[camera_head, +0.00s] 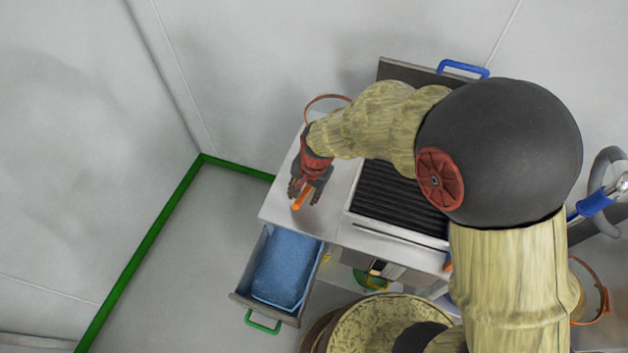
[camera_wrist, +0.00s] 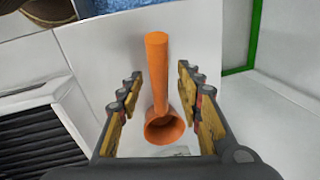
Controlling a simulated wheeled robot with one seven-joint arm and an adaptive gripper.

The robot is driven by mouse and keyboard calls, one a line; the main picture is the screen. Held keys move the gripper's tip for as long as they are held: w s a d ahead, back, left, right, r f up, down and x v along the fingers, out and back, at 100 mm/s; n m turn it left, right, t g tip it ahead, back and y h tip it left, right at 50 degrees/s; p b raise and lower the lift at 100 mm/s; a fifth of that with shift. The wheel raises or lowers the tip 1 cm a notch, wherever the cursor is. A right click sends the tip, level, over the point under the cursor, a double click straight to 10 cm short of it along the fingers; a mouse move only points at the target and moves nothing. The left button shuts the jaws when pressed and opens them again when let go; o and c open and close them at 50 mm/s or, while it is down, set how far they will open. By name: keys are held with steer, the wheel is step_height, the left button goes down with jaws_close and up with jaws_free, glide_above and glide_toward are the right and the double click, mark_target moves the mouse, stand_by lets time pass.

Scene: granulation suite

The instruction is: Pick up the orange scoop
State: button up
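The orange scoop (camera_wrist: 158,85) lies on the pale countertop in the wrist view. Its round bowl is near the gripper base and its handle points away. My gripper (camera_wrist: 157,85) is open, with one finger on each side of the scoop and a visible gap on both sides. In the head view, my gripper (camera_head: 309,188) is over the left part of the counter. Part of the scoop (camera_head: 302,198) shows just beyond the fingers, and the rest is hidden beneath the gripper.
A black ribbed panel (camera_head: 400,196) is set in the counter to the right. Below the counter (camera_head: 285,212), an open drawer (camera_head: 242,297) with a green handle holds a blue tray or lining (camera_head: 285,265). A wall stands behind the counter. Bare counter lies around the scoop.

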steer(key=shift+c, duration=0.7)
steer(key=c, duration=0.8)
jaws_close()
